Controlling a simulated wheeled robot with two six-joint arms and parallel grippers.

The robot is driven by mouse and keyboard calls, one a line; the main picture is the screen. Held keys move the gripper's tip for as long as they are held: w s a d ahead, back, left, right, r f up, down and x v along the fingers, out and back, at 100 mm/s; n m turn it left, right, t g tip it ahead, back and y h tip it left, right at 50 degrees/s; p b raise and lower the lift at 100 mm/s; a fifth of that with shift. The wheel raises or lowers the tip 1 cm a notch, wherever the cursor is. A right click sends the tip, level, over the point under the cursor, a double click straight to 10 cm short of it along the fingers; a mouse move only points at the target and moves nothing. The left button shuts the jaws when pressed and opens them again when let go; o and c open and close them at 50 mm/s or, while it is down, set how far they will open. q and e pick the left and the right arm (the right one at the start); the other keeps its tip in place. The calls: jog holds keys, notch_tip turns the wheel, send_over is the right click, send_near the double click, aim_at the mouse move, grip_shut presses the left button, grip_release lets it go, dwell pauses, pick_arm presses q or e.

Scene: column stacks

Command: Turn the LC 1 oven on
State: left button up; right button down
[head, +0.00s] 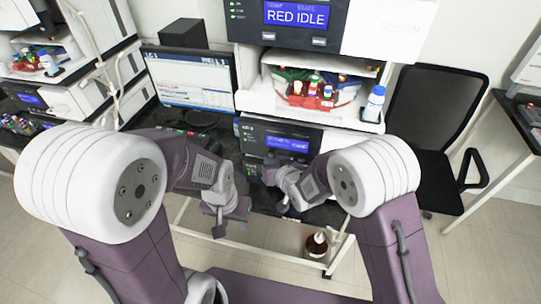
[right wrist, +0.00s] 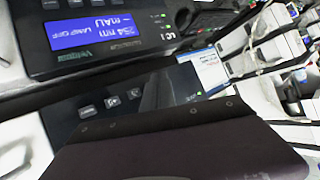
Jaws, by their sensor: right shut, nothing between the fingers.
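In the right wrist view, a dark module (right wrist: 105,35) carries the label LC 1 and a tilted blue display with "mAU" and "nm" text. Below it is another dark front panel (right wrist: 160,95) with several small buttons and a green light at its right. I cannot tell for sure which module is the oven. In the head view, a dark panel with a blue display (head: 282,141) stands under the bottle shelf. My right gripper (head: 272,180) is shut and empty, close in front of the lower panels. My left gripper (head: 219,229) hangs lower left of it; its fingers are unclear.
A monitor (head: 192,78) stands left of the stack. A shelf holds red-rack bottles (head: 311,95) and a blue-capped bottle (head: 374,103). A second stack (head: 75,95) is at left, a black chair (head: 435,125) at right. A brown bottle (head: 317,244) sits low under the bench.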

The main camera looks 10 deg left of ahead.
jog(key=shift+w, duration=0.4)
dwell(0.5)
dwell(0.3)
jog(key=shift+s+b, duration=0.3)
jog(key=shift+s, duration=0.55)
jog(key=s, duration=0.5)
jog(key=shift+a+b, duration=0.1)
jog(key=shift+b, duration=0.3)
